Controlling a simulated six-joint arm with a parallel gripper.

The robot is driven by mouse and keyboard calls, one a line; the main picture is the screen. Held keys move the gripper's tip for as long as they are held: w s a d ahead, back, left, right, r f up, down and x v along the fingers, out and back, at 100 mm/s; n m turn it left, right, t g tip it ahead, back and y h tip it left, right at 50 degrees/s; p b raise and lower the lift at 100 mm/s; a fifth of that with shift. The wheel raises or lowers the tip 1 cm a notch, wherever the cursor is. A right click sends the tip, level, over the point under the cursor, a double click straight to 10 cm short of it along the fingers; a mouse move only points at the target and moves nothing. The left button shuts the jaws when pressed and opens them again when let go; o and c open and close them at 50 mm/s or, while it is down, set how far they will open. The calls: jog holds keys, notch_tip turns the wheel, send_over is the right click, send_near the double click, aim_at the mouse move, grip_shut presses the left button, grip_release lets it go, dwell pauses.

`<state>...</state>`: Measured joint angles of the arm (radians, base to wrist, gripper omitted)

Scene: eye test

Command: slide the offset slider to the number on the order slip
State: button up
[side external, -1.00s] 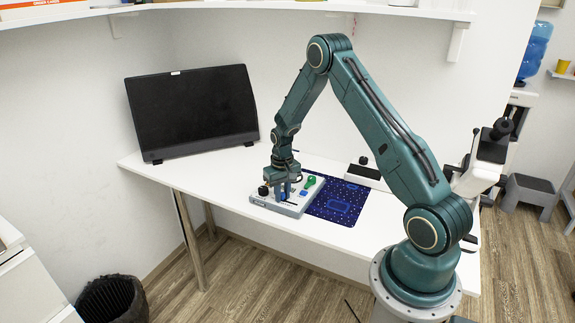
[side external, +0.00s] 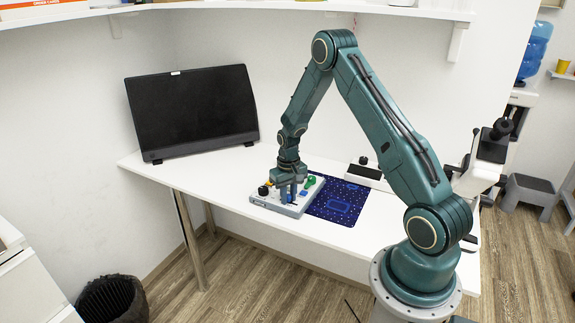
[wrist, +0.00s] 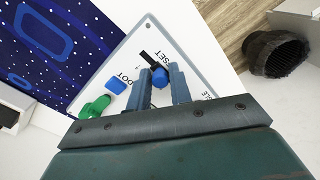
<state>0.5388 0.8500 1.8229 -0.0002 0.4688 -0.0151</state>
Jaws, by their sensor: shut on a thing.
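The offset slider's blue knob (wrist: 160,77) sits at the end of a black slot (wrist: 148,58) on a pale control panel (wrist: 130,47), beside partly hidden lettering ending in "SET". My gripper (wrist: 161,84) is shut on this blue knob, one finger on each side of it. In the side view my gripper (side external: 289,195) reaches down onto the panel (side external: 268,206), which lies on the white table. The fingers hide part of the panel face. I can make out no scale number and no order slip in these views.
The panel also carries a green knob (wrist: 95,107), a blue square button (wrist: 117,84) and a black knob (side external: 263,190). A dark blue patterned mat (side external: 338,203) lies right of it. A black monitor (side external: 190,112) stands behind left. The table's left part is clear.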

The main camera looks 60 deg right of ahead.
aim_at(295, 205)
jog(key=shift+s, duration=1.3)
jog(key=o, duration=0.8)
jog(key=shift+c, duration=0.2)
jog(key=shift+w, duration=0.1)
jog(key=shift+r, duration=0.1)
jog(key=shift+r, duration=2.9)
